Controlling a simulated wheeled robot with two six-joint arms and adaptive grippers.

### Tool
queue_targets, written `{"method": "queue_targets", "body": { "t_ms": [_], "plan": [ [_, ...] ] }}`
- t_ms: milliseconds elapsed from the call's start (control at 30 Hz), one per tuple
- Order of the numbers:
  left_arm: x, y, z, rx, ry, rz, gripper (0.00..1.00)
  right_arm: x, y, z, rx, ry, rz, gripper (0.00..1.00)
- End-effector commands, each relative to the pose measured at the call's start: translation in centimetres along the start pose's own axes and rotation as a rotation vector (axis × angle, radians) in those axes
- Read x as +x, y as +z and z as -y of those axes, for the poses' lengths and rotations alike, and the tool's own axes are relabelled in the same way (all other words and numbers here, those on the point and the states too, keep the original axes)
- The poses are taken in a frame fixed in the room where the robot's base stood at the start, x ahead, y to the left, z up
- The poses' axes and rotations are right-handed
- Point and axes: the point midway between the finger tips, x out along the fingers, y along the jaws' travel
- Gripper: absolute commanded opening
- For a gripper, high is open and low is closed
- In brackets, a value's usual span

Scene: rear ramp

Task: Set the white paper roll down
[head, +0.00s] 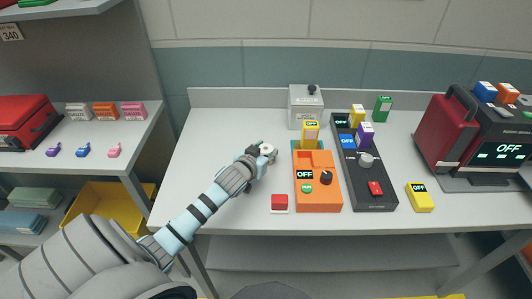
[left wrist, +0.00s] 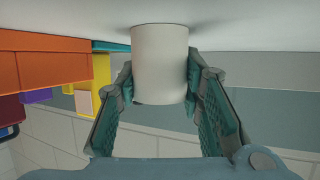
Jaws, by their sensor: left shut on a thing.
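The white paper roll (head: 267,148) is a small pale cylinder at the tip of my left arm, over the middle of the white table (head: 205,150). My left gripper (head: 258,158) is shut on it. In the left wrist view the roll (left wrist: 160,55) sits between the two fingers of my left gripper (left wrist: 160,80), one on each side. Its end meets or nearly meets the white surface at the top of that picture; I cannot tell if it touches. My right gripper is not in view.
Just right of the roll stand an orange device (head: 318,190) and a red button block (head: 280,202). A black panel (head: 368,190) and a yellow block (head: 420,198) are further right. A grey box (head: 305,105) stands behind. The table's left part is clear.

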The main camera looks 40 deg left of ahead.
Motion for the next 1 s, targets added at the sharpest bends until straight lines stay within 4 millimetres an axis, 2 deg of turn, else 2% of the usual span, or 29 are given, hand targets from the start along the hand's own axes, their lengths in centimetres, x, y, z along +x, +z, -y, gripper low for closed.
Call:
{"method": "queue_targets", "body": {
  "t_ms": [33,133,433,533,667,900,1000],
  "plan": [
    [0.0,0.0,0.0,0.000,0.000,0.000,0.39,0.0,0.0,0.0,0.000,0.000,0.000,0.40],
    [0.0,0.0,0.0,0.000,0.000,0.000,0.54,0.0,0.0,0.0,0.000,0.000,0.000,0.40],
    [-0.1,-0.1,0.0,0.000,0.000,0.000,0.54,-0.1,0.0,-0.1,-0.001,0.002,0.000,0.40],
    [-0.8,-0.1,0.1,0.002,-0.001,0.002,0.54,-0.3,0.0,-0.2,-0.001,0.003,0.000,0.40],
    [-3.2,-0.2,0.0,0.004,0.001,0.002,0.54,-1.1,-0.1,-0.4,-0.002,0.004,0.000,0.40],
    [-9.5,-0.3,0.0,0.004,0.001,0.002,0.54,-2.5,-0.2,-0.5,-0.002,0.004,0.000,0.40],
    [-11.2,-0.2,0.0,0.002,0.000,0.002,0.54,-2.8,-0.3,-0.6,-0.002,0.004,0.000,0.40]
  ]
}}
